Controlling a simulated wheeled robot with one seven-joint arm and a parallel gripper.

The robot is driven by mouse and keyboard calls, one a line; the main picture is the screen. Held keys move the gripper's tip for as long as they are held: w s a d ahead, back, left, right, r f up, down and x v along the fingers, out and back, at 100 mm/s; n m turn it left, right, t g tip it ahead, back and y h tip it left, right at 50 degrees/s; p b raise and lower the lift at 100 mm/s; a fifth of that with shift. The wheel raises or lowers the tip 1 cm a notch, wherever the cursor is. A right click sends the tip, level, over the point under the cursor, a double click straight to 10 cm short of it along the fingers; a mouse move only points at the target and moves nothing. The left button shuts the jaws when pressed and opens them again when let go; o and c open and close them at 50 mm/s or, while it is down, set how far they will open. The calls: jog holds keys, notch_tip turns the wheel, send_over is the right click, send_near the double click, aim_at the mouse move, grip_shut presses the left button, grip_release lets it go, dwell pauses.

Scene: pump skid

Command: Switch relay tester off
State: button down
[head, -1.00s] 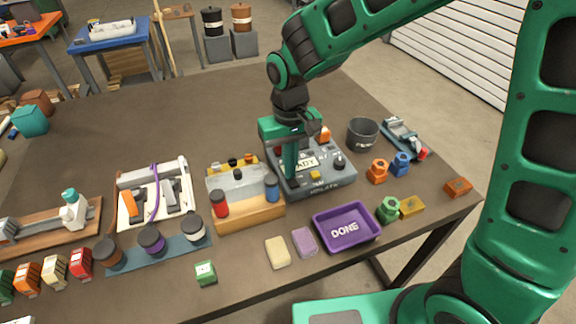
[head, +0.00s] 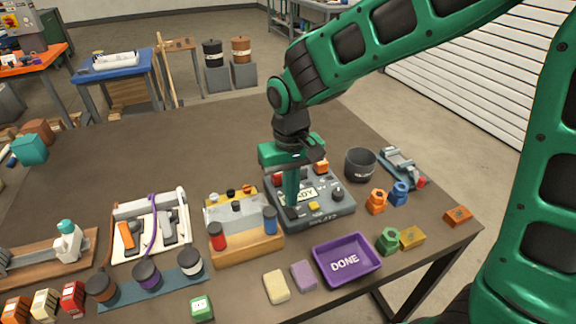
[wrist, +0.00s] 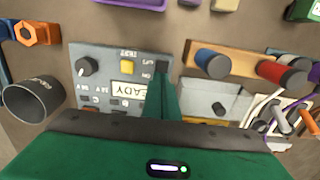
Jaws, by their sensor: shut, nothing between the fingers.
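The relay tester (head: 335,207) is a grey box on the table with a lit READY display, which also shows in the wrist view (wrist: 127,90). Its panel has a yellow button (wrist: 127,67), a black knob (wrist: 85,66) and OFF and ON marks. A dark switch (wrist: 163,67) by these marks is partly covered by my fingers. My gripper (head: 291,208) is shut and empty, pointing down over the tester's front left part. In the wrist view its fingertips (wrist: 162,78) are at the switch; I cannot tell whether they touch it or which way it is set.
A wooden block with red and blue-capped cylinders (head: 245,248) stands close left of the tester. A purple DONE tray (head: 347,260) is in front, a dark cup (head: 360,165) behind right. Orange and blue nuts (head: 376,201) lie to the right.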

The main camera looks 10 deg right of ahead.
notch_tip(320, 180, up, 12)
jog(key=w, duration=0.1)
jog(key=shift+w+a+f, duration=0.15)
jog(key=shift+w+a, duration=0.1)
jog(key=shift+w, duration=0.05)
